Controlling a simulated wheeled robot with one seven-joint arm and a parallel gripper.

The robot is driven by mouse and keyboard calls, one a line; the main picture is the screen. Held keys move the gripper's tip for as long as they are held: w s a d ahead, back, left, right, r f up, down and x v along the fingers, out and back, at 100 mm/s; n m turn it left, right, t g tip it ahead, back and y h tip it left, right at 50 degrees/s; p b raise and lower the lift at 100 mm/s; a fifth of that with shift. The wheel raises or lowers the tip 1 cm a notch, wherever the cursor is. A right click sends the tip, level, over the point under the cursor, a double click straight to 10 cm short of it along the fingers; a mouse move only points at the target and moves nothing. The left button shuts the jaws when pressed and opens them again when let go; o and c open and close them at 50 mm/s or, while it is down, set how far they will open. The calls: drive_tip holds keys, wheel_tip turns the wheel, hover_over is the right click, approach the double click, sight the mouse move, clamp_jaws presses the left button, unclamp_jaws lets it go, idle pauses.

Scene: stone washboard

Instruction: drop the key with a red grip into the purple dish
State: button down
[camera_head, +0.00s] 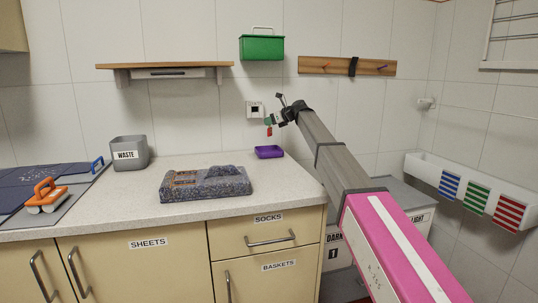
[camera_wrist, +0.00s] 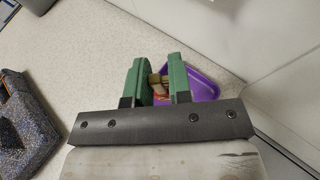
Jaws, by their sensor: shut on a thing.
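My gripper (camera_head: 269,120) is shut on the key with a red grip (camera_head: 269,131) and holds it in the air above the back of the counter. In the wrist view my gripper's green fingers (camera_wrist: 160,77) have the key's brass-coloured part (camera_wrist: 156,79) between them. A little red shows just below it, partly hidden. The purple dish (camera_head: 269,152) sits on the counter near its back right corner, below the key in the head view. The dish (camera_wrist: 206,75) also shows behind and right of the fingers in the wrist view. The inside of the dish is partly covered.
A grey speckled stone washboard (camera_head: 205,190) lies left of the dish. The wall (camera_head: 205,123) rises close behind the dish. The counter's right edge is near the dish.

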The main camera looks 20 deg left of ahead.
sight(271, 129)
drive_tip(key=shift+f, duration=2.25)
drive_tip(key=c, duration=1)
unclamp_jaws()
drive_tip(key=shift+o, duration=0.2)
drive_tip(key=shift+d, duration=0.1)
drive_tip(key=v, duration=1)
drive_tip(key=shift+d+r, duration=0.2)
drive_tip(key=shift+r, duration=0.05)
drive_tip(key=shift+s, duration=0.1)
